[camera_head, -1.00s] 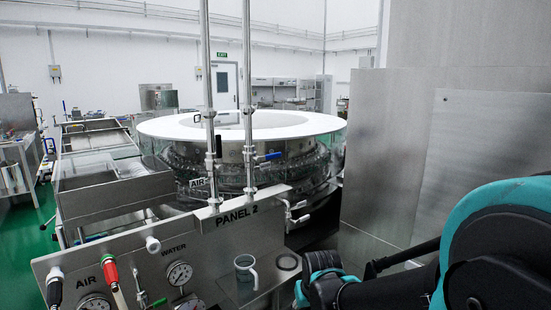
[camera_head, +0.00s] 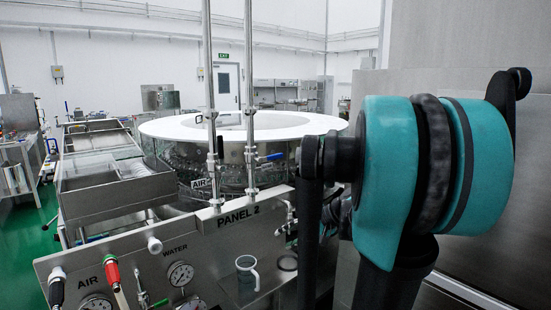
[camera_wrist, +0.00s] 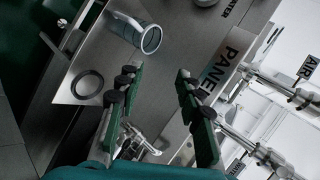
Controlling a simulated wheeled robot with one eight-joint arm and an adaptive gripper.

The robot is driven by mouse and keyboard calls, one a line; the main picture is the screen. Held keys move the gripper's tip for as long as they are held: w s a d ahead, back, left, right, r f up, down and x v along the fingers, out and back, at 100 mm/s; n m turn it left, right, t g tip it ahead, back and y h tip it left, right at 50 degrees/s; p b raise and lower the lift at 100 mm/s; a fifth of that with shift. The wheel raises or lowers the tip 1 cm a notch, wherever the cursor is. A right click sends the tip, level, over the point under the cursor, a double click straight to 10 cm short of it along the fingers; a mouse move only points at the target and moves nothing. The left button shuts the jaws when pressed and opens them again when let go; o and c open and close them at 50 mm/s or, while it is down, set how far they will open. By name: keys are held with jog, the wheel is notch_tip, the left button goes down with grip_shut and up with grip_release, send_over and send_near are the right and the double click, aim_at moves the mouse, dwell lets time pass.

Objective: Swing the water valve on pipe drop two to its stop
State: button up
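Two upright pipe drops rise from the panel in the head view, the left pipe (camera_head: 209,80) and the right pipe (camera_head: 250,80). The right one carries a valve with a blue lever handle (camera_head: 270,157), which points to the right, roughly across the pipe. An AIR tag (camera_head: 201,183) hangs by the left pipe. My gripper (camera_wrist: 157,75) is open and empty in the wrist view, its two fingers apart above the panel. My arm hides the gripper in the head view. I cannot make out the blue handle in the wrist view.
The panel marked PANEL 2 (camera_head: 230,222) carries gauges, red and black handles and a clear mug (camera_head: 246,271). A ring (camera_wrist: 87,84) lies near the mug. A metal fitting (camera_wrist: 140,140) shows between my fingers. The round white-topped washer (camera_head: 160,127) stands behind.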

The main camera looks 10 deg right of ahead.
jog(key=w+d+r+m+t+y, duration=0.1)
jog(key=w+d+r, duration=0.2)
jog(key=r, duration=0.2)
jog(key=w+d+r+t+y, duration=0.2)
jog(key=d+r, duration=0.1)
jog(key=r, duration=0.2)
jog(key=m+t+y, duration=0.1)
jog(key=t+y, duration=0.1)
jog(key=y, duration=0.1)
send_near(277, 157)
jog(key=x, duration=1)
jog(key=shift+w+a, duration=0.2)
jog(key=shift+w, duration=0.05)
jog(key=shift+c, duration=0.3)
grip_shut()
